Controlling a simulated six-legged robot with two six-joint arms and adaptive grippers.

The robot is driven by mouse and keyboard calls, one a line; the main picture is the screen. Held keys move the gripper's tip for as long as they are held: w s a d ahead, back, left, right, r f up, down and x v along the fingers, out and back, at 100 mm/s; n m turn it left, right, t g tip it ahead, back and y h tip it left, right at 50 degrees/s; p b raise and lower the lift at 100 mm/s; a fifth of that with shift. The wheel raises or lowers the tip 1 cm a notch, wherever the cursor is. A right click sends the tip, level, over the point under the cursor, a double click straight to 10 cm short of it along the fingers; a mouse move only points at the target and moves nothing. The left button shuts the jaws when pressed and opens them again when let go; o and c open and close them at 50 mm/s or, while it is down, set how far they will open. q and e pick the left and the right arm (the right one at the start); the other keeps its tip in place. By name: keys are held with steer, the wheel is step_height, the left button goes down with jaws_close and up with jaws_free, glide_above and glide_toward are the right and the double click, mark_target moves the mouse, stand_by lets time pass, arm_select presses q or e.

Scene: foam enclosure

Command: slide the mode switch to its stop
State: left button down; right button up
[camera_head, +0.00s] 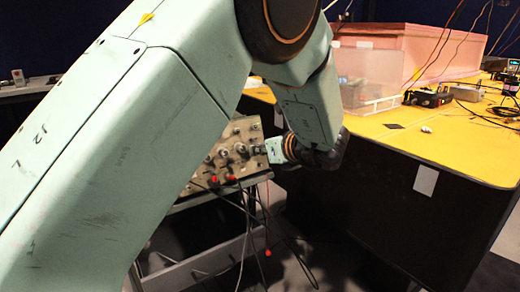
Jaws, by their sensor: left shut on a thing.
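A beige instrument panel (240,150) with several knobs and red plugs sits on a stand in the middle of the view. The upper left part of the panel is hidden behind my left arm. My left gripper (268,150) is at the right edge of the panel's face, pointing left toward it. It is shut on a small part there, which I take to be the mode switch. The switch itself is too small and covered to make out, and its position along its slot cannot be told. My right gripper is not in view.
A yellow-topped table (450,140) stands at the right, with a clear plastic box (368,82), a pink foam enclosure (425,50) and small devices with cables on it. Black leads hang from the panel, and a red-tipped one (267,252) dangles below.

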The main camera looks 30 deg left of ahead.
arm_select(q)
steer(key=shift+w, duration=0.1)
stand_by(0.4)
steer(key=shift+w+d, duration=0.1)
steer(key=shift+w, duration=0.2)
steer(key=c, duration=1.8)
jaws_free()
steer(key=shift+o, duration=0.2)
